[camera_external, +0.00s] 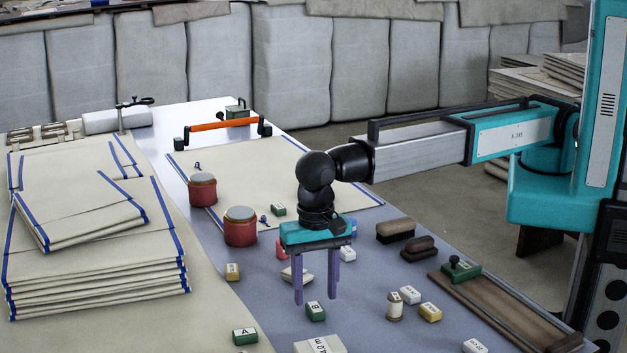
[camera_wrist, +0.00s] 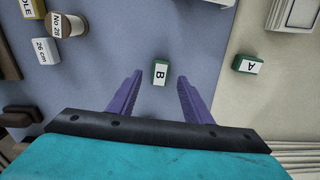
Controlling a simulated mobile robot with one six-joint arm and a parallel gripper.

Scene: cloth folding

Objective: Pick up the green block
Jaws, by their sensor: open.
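Several green blocks are in view. A green block marked B (camera_external: 316,312) lies on the grey-blue table surface; it also shows in the wrist view (camera_wrist: 158,75). A green block marked A (camera_external: 245,337) lies to its left on the pale cloth side, also in the wrist view (camera_wrist: 247,65). Another small green block (camera_external: 278,209) lies farther back on the cream cloth. My gripper (camera_external: 316,297), with purple fingers pointing down, is open and empty. In the wrist view its fingertips (camera_wrist: 159,82) frame block B, which appears just beyond them. The exact height gap cannot be told.
Red weights (camera_external: 240,232) and an orange-handled tool (camera_external: 222,125) are farther back. A folded cloth stack (camera_external: 95,255) is at left. Dark brushes (camera_external: 395,230), small labelled blocks (camera_external: 430,312) and a wooden board (camera_external: 495,305) are at right. A white labelled box (camera_external: 318,346) lies in front.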

